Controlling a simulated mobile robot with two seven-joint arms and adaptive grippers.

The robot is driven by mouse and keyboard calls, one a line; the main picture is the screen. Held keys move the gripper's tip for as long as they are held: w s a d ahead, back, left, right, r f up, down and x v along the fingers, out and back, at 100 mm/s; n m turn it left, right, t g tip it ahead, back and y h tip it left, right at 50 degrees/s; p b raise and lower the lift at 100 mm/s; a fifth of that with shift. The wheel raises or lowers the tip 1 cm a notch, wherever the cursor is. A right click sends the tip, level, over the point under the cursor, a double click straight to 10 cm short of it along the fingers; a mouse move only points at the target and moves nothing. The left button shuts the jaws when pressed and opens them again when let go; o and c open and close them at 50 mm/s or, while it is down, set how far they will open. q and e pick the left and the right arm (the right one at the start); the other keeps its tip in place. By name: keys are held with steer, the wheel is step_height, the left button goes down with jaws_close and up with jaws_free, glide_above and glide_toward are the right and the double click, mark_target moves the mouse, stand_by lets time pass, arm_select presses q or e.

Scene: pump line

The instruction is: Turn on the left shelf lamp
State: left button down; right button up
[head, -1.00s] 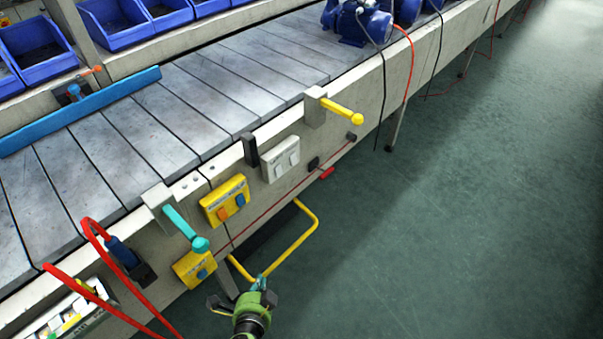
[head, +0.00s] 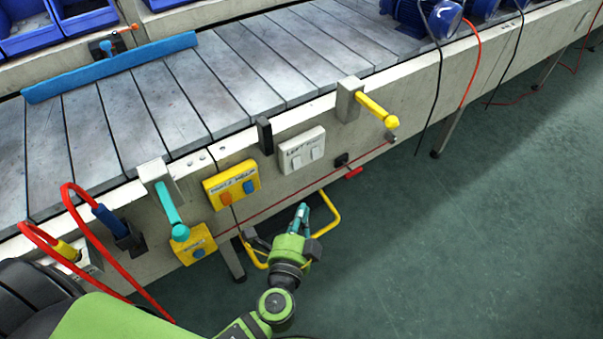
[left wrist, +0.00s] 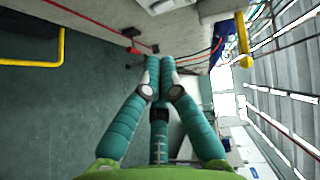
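A white switch box (head: 302,151) with two light rockers is fixed on the side of the conveyor, its label starting with what looks like "LEFT". Part of a white box, likely the same one, shows at the top edge of the left wrist view (left wrist: 163,5). My left gripper (head: 301,209), green with teal fingers, is in front of and below this box, apart from it. In the left wrist view its fingertips (left wrist: 160,60) lie together with nothing seen between them. No lamp can be made out. My right gripper is not in view.
A yellow box (head: 231,185) with orange and blue buttons is left of the white box. A yellow-handled lever (head: 378,109) and a teal-handled lever (head: 172,212) stick out from the conveyor side. A yellow bar loop (head: 327,220) is behind my gripper.

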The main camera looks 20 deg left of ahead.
arm_select(q)
steer(key=p, duration=0.1)
glide_toward(303, 160)
steer(key=w+d, duration=0.2)
steer(key=d, duration=0.1)
steer(key=w+a, duration=0.1)
steer(key=w+a+f, duration=0.1)
steer(key=a, duration=0.1)
steer(key=shift+w, duration=0.25)
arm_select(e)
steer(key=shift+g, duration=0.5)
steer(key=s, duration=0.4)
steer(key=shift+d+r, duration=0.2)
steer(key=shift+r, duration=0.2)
